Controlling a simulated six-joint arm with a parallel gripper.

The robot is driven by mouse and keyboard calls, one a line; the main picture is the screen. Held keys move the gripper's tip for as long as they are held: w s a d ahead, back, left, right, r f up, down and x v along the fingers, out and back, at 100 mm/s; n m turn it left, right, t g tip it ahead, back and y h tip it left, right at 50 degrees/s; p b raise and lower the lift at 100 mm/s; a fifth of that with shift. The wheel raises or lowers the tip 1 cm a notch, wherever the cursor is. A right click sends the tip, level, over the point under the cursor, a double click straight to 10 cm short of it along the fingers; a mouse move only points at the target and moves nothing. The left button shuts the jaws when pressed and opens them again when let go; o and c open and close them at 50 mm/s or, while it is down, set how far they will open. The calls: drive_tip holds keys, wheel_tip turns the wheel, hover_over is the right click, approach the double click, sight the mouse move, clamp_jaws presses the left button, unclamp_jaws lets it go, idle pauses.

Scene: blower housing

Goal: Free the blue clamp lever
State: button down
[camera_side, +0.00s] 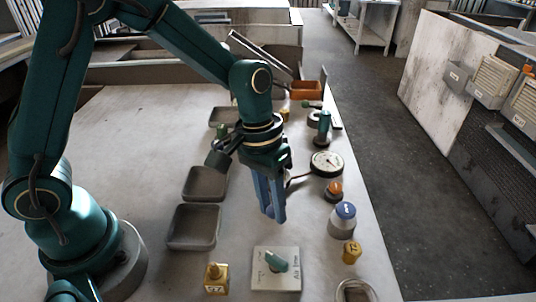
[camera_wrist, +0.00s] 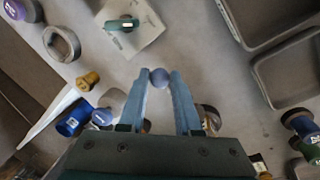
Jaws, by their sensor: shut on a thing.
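My gripper (camera_side: 273,217) points down above the bench in the side view, its two blue fingers close together. In the wrist view my gripper (camera_wrist: 160,80) is shut on a small blue-grey ball (camera_wrist: 160,77) between the fingertips. The ball looks like a lever knob, but no shaft or clamp body shows below it, so I cannot tell what it is attached to. The fingers hide the ball in the side view. A white plate with a green turn knob (camera_side: 276,262) lies on the bench nearer the camera; the knob is also at the top of the wrist view (camera_wrist: 122,24).
A blue-capped jar (camera_side: 343,218), a yellow knob (camera_side: 351,252), a dial gauge (camera_side: 326,163) and an orange-topped part (camera_side: 334,190) stand right of my gripper. A brass part (camera_side: 216,278) stands in front. The bench's left is clear.

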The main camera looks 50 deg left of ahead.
drive_tip(key=shift+w+r, duration=0.1)
drive_tip(key=a+m, duration=0.1)
drive_tip(key=m, duration=0.1)
drive_tip(key=s+a+m, duration=0.1)
drive_tip(key=shift+m+g, duration=0.3)
drive_tip(key=shift+m, duration=0.1)
drive_tip(key=a+m, duration=0.1)
drive_tip(key=m, duration=0.1)
drive_tip(key=a+m, duration=0.1)
drive_tip(key=shift+s+a+m+g, duration=0.1)
drive_tip(key=shift+s+m+g, duration=0.05)
drive_tip(key=shift+m+g, duration=0.2)
drive_tip(key=m, duration=0.1)
drive_tip(key=a+m, duration=0.1)
drive_tip(key=m, duration=0.1)
drive_tip(key=a+m+y, duration=0.1)
drive_tip(key=shift+w+a+m+g, duration=0.25)
drive_tip(key=shift+w+a+m+y, duration=0.25)
drive_tip(key=shift+a+m, duration=0.2)
drive_tip(key=shift+m, duration=0.55)
drive_tip(key=shift+w+a+m+y, duration=0.15)
drive_tip(key=shift+w+a+m, duration=0.25)
drive_tip(key=shift+m, duration=0.6)
drive_tip(key=shift+a, duration=0.1)
drive_tip(key=c, duration=0.6)
unclamp_jaws()
drive_tip(key=shift+s, duration=0.1)
